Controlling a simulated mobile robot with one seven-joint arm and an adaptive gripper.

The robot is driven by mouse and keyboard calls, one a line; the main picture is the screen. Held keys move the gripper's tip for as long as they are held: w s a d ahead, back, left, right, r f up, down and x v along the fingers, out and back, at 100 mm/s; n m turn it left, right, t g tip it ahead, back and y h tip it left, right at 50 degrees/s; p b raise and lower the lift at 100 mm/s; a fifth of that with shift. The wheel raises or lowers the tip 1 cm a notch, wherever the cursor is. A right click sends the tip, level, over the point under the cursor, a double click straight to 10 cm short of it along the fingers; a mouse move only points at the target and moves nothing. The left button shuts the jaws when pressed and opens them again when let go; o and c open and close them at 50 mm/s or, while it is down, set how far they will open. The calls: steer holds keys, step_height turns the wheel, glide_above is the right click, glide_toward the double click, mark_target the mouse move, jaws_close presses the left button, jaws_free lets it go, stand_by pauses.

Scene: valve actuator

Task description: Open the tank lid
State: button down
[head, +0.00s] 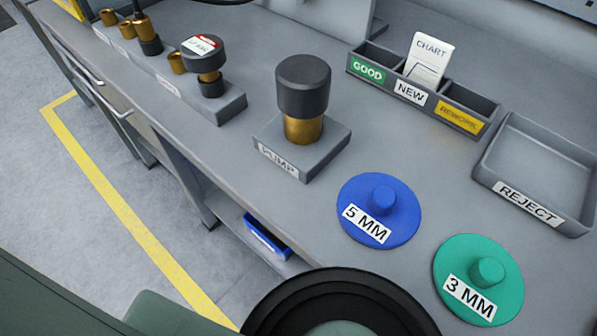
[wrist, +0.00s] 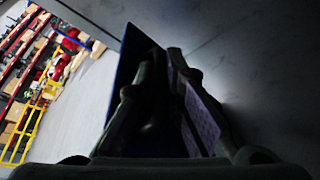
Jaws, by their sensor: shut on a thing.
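My gripper (wrist: 164,62) shows in the wrist view with its dark fingers close together. A dark blue flat panel (wrist: 126,66) stands at the left finger and runs down behind it. The fingers appear shut on this blue thing, but the grip itself is in deep shadow. I cannot tell whether the panel is the tank lid. In the head view my gripper is not seen, and I make out no tank there.
The grey bench (head: 230,200) holds a pump block (head: 300,150), a blue 5 MM disc (head: 350,195), a green 3 MM disc (head: 450,255), a reject tray (head: 485,170) and a sorting box (head: 350,72). A blue bin (head: 266,236) sits below. Shelving (wrist: 25,75) stands left in the wrist view.

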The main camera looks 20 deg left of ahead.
steer(key=shift+w+d+f, duration=0.1)
steer(key=shift+w+d, duration=0.1)
steer(key=shift+w, duration=0.3)
steer(key=c, duration=2)
jaws_free()
steer(key=shift+o, duration=0.2)
steer(key=v, duration=1.2)
steer(key=shift+s, duration=0.15)
